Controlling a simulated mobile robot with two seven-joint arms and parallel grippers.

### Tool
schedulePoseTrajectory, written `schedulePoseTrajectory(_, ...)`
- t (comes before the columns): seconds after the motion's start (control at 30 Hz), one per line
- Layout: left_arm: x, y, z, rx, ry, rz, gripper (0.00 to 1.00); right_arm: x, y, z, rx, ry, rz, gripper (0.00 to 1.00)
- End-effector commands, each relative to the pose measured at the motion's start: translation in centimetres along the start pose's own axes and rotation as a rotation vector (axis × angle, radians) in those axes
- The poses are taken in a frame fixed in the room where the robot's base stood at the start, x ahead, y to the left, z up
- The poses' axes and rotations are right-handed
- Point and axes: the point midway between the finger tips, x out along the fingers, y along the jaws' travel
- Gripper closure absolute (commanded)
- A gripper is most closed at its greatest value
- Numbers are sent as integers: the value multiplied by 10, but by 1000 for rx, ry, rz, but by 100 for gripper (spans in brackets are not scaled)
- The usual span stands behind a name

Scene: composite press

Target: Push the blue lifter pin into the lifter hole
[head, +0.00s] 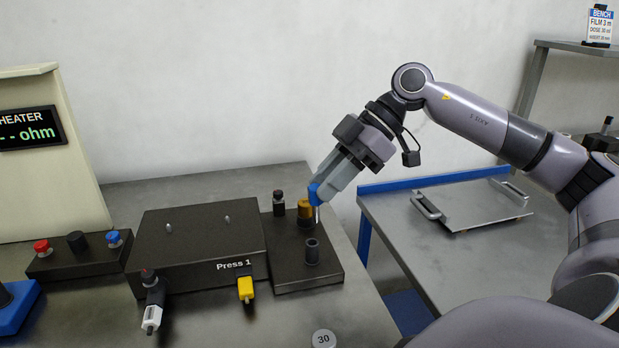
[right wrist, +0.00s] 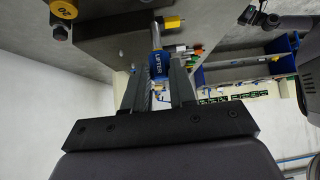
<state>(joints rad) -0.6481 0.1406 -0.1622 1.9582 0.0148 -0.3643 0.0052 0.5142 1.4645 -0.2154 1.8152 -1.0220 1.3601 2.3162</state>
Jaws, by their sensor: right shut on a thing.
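The blue lifter pin (head: 314,193) has a blue head and a thin metal shaft. My right gripper (head: 322,190) is shut on its head. In the right wrist view the pin's head (right wrist: 158,64), marked LIFTER, sits between the fingertips (right wrist: 157,70), with the shaft pointing away from the gripper. My left gripper is not in view.
The Press 1 box (head: 197,245), with a yellow plug (head: 245,289), is left of the plate. A handled metal tray (head: 470,205) lies on the right table.

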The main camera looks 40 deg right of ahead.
Motion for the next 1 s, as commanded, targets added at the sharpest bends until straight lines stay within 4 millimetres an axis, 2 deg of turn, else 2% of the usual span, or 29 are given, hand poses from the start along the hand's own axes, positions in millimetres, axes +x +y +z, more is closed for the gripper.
schedulePoseTrajectory(0.2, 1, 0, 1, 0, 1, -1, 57, -9, 2, -4, 45, 43, 45, 100)
schedulePoseTrajectory(0.6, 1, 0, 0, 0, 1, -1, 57, -10, 2, -6, 50, 53, 53, 100)
schedulePoseTrajectory(0.8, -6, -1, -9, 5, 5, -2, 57, -14, 2, -9, 51, 44, 51, 100)
schedulePoseTrajectory(1.0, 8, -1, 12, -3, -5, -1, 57, 5, 2, 10, 49, 46, 51, 100)
